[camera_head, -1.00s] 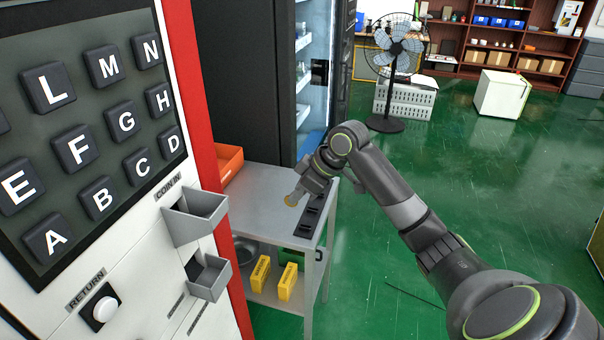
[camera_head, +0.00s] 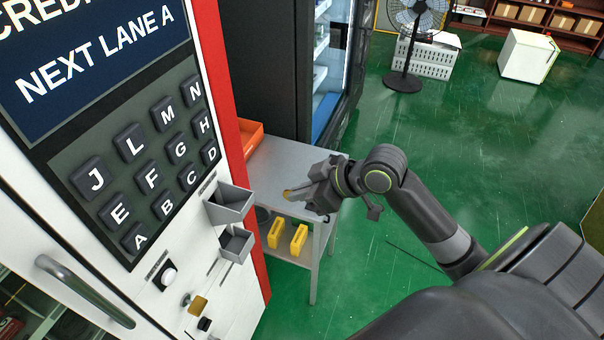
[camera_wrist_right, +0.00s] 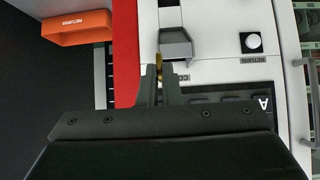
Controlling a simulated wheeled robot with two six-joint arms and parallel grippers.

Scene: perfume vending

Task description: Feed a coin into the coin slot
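My right gripper (camera_head: 290,192) is shut on a small gold coin (camera_head: 286,194), held in the air to the right of the vending machine's front. The coin also shows between the fingertips in the right wrist view (camera_wrist_right: 159,66). The grey coin-in hopper (camera_head: 232,203) juts from the white panel, left of the coin and apart from it in the head view. In the right wrist view the hopper (camera_wrist_right: 176,46) lies just beyond the fingertips, slightly right; the finger partly covers its label. The slot inside the hopper cannot be made out. My left gripper is out of view.
A second grey tray (camera_head: 236,244) sits below the hopper, with a white return button (camera_head: 167,276) to its left. Letter keys (camera_head: 150,176) are above. A grey table (camera_head: 285,160) with an orange bin (camera_head: 250,137) and yellow boxes (camera_head: 298,239) stands behind. Green floor is open at right.

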